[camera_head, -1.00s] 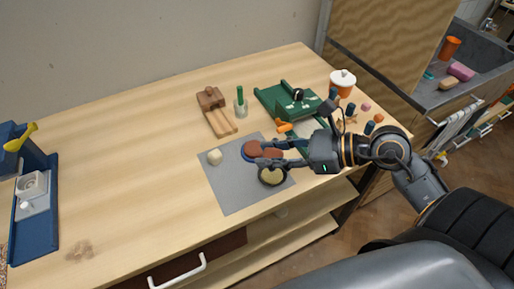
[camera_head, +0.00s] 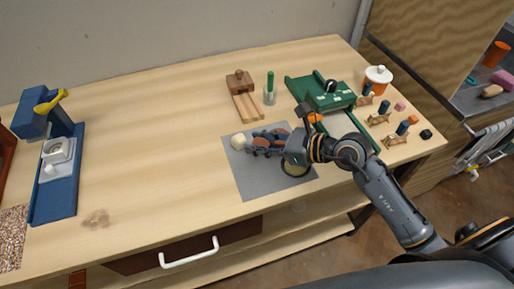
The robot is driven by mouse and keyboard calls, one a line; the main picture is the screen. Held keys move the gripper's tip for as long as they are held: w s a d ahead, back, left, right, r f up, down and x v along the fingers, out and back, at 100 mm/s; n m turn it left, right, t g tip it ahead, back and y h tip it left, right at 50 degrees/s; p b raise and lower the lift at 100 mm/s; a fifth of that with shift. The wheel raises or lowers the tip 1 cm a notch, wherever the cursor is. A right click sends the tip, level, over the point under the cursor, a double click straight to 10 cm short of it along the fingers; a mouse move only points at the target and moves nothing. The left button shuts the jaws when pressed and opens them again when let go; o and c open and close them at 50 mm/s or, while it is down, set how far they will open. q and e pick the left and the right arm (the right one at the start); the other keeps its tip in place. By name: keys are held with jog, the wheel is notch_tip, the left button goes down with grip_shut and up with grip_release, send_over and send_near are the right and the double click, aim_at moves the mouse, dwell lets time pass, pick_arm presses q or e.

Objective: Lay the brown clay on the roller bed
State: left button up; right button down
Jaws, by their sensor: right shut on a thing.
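The brown clay (camera_head: 268,141) is a flat reddish-brown piece over the grey mat, partly hidden by my fingers. My right gripper (camera_head: 257,143) points left, low over the mat, with its fingers around the brown clay; the view does not show whether the clay is raised. A cream ball (camera_head: 238,141) sits right by the fingertips. The green roller bed (camera_head: 299,87) with its roller housing (camera_head: 331,99) stands behind and right of the gripper, its front part partly hidden by my arm. My left gripper is out of view.
The grey mat (camera_head: 247,183) also holds a tan disc (camera_head: 295,169), partly under my right wrist. Behind are a wooden tool (camera_head: 241,83) and a small cup with a green stick (camera_head: 269,95). An orange lidded jar (camera_head: 378,79) stands right. The table's left middle is clear.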

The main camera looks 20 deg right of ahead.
jog(key=shift+w+a+f, duration=0.15)
jog(key=shift+w+f, duration=0.05)
notch_tip(320, 180, down, 3)
jog(key=shift+w+a+f+p, duration=0.1)
jog(key=shift+w+p, duration=0.05)
jog(key=shift+p, duration=0.15)
jog(key=shift+f, duration=0.25)
jog(key=shift+f, duration=0.2)
jog(key=c, duration=1)
grip_release()
jog(key=shift+r, duration=0.1)
